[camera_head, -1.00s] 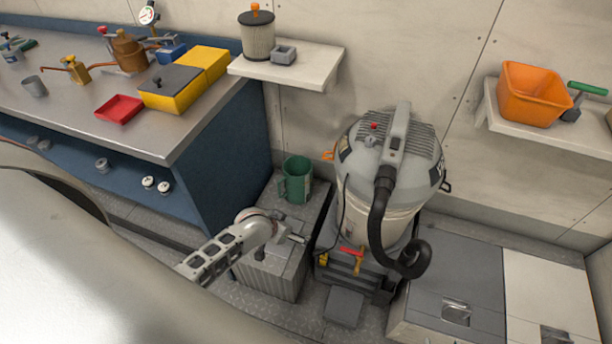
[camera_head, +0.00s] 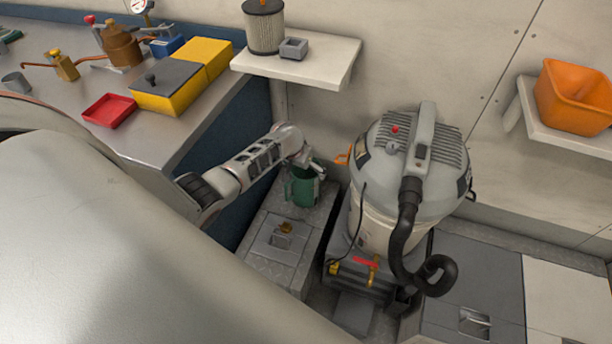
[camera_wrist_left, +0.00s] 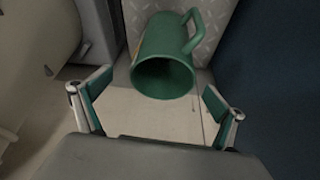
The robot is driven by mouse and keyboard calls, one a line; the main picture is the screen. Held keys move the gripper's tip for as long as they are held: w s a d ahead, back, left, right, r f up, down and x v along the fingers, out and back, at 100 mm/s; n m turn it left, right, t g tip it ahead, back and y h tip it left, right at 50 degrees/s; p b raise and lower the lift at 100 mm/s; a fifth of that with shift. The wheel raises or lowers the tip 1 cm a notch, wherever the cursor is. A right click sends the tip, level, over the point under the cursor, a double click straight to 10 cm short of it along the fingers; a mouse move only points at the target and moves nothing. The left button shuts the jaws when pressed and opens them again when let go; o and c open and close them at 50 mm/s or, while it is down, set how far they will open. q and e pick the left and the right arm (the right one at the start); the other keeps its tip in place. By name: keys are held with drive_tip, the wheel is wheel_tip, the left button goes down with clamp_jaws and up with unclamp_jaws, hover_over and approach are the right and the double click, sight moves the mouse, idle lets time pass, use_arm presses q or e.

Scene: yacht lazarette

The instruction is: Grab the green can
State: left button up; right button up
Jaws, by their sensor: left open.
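The green can (camera_head: 303,190) has a side handle and stands upright on a grey metal box between the blue bench and the vacuum. My left gripper (camera_head: 313,168) is over the can's top in the head view and hides part of its rim. In the left wrist view the can (camera_wrist_left: 164,60) lies ahead of the gripper (camera_wrist_left: 157,108), its open mouth facing the camera and its handle at upper right. The two fingers are spread wide, with the can's mouth beyond and between them. Nothing is held. My right gripper is not in view.
The grey vacuum (camera_head: 408,180) with its black hose stands close to the can's right. The blue bench (camera_head: 222,125) is close on the left. A shelf (camera_head: 300,66) with a filter overhangs behind.

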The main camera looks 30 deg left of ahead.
sight(302, 186)
use_arm(q)
drive_tip(key=b+x, duration=0.2)
drive_tip(key=x, duration=0.1)
drive_tip(key=b+x, duration=0.1)
drive_tip(key=x, duration=0.1)
drive_tip(key=shift+a, duration=0.35)
drive_tip(key=c, duration=2.1)
drive_tip(key=shift+w+r, duration=0.1)
drive_tip(key=shift+r, duration=0.05)
drive_tip(key=shift+c, duration=0.3)
